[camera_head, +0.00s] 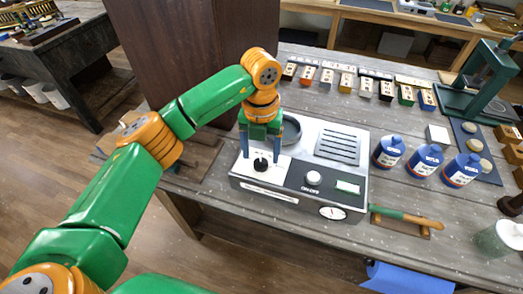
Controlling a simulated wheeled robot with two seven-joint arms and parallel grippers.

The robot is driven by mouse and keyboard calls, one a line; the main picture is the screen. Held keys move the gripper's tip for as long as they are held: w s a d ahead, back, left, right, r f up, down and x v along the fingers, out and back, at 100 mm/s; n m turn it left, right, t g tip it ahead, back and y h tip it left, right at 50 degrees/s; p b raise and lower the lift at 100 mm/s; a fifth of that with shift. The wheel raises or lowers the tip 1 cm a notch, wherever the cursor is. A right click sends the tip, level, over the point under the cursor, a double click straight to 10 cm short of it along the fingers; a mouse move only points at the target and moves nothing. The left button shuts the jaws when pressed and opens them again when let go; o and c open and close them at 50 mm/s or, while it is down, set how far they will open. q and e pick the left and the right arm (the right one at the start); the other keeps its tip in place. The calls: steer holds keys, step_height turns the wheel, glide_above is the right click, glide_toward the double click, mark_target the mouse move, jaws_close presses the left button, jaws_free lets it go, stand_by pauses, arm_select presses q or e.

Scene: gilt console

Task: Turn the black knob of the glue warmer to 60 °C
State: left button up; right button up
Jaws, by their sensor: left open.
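The glue warmer (300,193) is a pale box with a dark front panel, standing on the grey wooden bench. Its black knob (260,164) sits on a white plate at the left of its top. My left gripper (261,157) points down at the knob from above. It is open, with one finger to the left of the knob and one to the right. A gap shows between the fingers and the knob; whether the tips reach knob height I cannot tell. The scale marks and the knob's setting are too small to read. My right gripper is not in view.
On the warmer are a white ON-OFF knob (313,178), a small green display (348,187), a round gauge (333,213), a vented plate (338,147) and a round pot (291,129) behind my gripper. Blue-and-white jars (389,152) stand to the right. A green-handled tool (405,217) lies at the front right.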

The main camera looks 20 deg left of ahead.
mark_target(261, 165)
arm_select(q)
steer(key=shift+f, duration=1.25)
jaws_close()
steer(key=m+b, duration=0.2)
steer(key=m, duration=0.1)
steer(key=shift+f, duration=0.1)
steer(key=m+b, duration=0.2)
steer(key=m, duration=0.2)
steer(key=shift+d+m, duration=0.1)
steer(key=shift+m, duration=0.3)
steer(key=m+b, duration=0.1)
steer(key=m, duration=0.9)
steer(key=shift+r+b, duration=0.2)
steer(key=shift+b, duration=0.15)
